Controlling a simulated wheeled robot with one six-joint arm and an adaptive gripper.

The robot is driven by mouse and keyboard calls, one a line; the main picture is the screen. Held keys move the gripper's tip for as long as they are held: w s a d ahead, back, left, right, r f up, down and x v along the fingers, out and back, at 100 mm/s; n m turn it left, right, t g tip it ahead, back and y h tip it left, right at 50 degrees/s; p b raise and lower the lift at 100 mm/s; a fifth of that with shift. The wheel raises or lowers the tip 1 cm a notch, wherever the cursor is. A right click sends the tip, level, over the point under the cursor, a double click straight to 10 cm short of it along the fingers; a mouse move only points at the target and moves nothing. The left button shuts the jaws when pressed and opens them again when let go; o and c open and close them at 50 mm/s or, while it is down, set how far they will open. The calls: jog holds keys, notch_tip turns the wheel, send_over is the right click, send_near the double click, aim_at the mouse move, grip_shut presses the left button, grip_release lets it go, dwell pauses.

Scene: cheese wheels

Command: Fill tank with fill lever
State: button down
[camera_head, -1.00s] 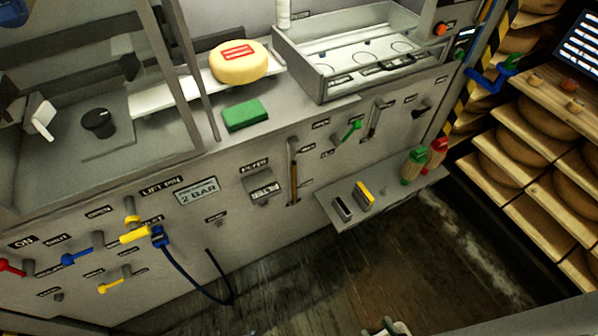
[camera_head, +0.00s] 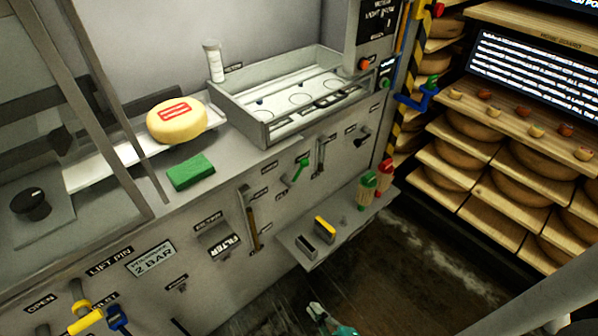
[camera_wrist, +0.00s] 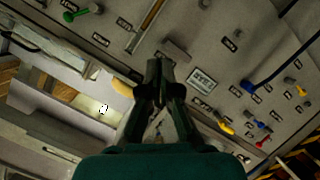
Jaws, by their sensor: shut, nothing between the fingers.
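The tank looks like the grey open metal tray (camera_head: 262,128) on the counter, with round outlines on its floor. Below it on the front panel is a green lever (camera_head: 300,168), tilted, with small labels too blurred to read surely. A second, grey lever (camera_head: 320,155) sits in a slot just right of it. The green lever also shows in the wrist view (camera_wrist: 72,14), at the upper left. My gripper (camera_wrist: 160,66) is shut and empty, in front of the panel and well apart from the green lever.
A small shelf (camera_head: 300,250) juts from the panel below the levers, holding red and green shakers (camera_head: 367,190) and small blocks. A cheese wheel (camera_head: 177,121) and green sponge (camera_head: 190,172) lie on the counter. Cheese racks (camera_head: 490,215) stand right. The floor before the panel is clear.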

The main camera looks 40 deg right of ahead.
aim_at(299, 172)
jog(key=w+d+r+n+h, duration=0.1)
jog(key=w+d+r+h, duration=0.2)
jog(key=w, duration=0.5)
jog(key=w+d+r+n+h, duration=0.1)
jog(key=w+d+r+h, duration=0.1)
jog(key=w, duration=0.6)
jog(key=w+d+r+n+h, duration=0.1)
jog(key=w+d+r+h, duration=0.2)
jog(key=w+d, duration=0.3)
jog(key=shift+w+r+g+h, duration=0.3)
jog(key=shift+w+h, duration=0.1)
jog(key=shift+w, duration=0.6)
jog(key=shift+s+d+x, duration=0.25)
jog(key=shift+d+x, duration=0.1)
jog(key=shift+x, duration=1.8)
jog(key=shift+s+d+x, duration=0.3)
jog(key=shift+d+x, duration=0.05)
jog(key=shift+x, duration=1.75)
jog(key=shift+s+d+x, duration=0.25)
jog(key=shift+d+x, duration=0.1)
jog(key=shift+x, duration=1.8)
jog(key=shift+f, duration=0.2)
